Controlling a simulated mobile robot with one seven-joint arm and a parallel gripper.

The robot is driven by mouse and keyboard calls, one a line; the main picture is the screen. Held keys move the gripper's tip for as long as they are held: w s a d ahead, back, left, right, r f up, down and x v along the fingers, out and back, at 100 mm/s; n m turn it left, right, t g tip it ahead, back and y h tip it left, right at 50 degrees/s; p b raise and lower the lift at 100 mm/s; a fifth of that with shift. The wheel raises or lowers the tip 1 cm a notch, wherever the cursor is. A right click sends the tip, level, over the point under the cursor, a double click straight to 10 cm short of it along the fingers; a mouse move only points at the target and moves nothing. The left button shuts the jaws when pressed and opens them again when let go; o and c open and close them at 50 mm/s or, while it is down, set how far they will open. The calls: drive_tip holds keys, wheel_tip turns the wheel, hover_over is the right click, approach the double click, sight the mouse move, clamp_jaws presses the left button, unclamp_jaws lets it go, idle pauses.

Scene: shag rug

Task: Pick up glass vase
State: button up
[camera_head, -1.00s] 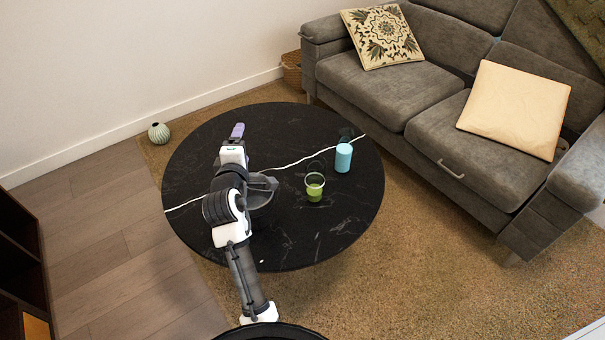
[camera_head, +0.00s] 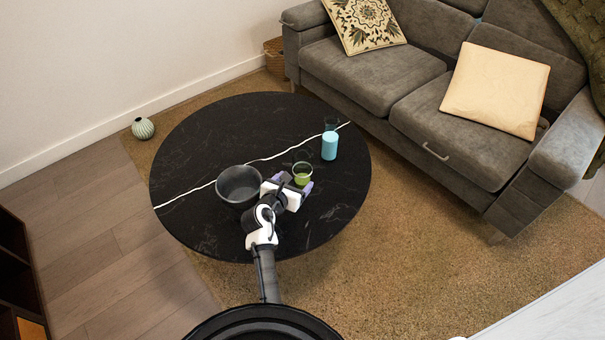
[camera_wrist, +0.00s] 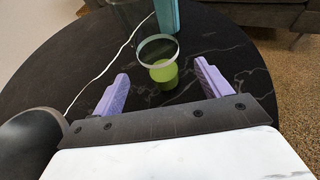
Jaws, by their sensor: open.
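A clear glass vessel (camera_head: 302,170) with a pale rim and green contents stands on the round black table (camera_head: 190,150). In the wrist view the glass vessel (camera_wrist: 162,76) is straight ahead, between and beyond the fingertips. My gripper (camera_head: 296,184) is open and empty, low over the table on the near side of this glass. Its two purple fingers (camera_wrist: 161,71) are spread apart. A dark see-through glass (camera_head: 331,124) stands farther back, partly hidden by a cyan cylinder (camera_head: 329,146). I cannot tell for certain which of the two glasses is the vase.
A dark grey bowl (camera_head: 239,185) stands close to the left of my gripper. A grey sofa (camera_head: 440,110) stands behind to the right. A ribbed vase (camera_head: 143,128) stands on the floor at left.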

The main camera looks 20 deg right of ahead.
sight(299, 176)
drive_tip(key=x, duration=0.7)
drive_tip(key=shift+w, duration=0.1)
drive_tip(key=c, duration=1.2)
drive_tip(key=shift+c, duration=0.2)
drive_tip(key=shift+r, duration=0.1)
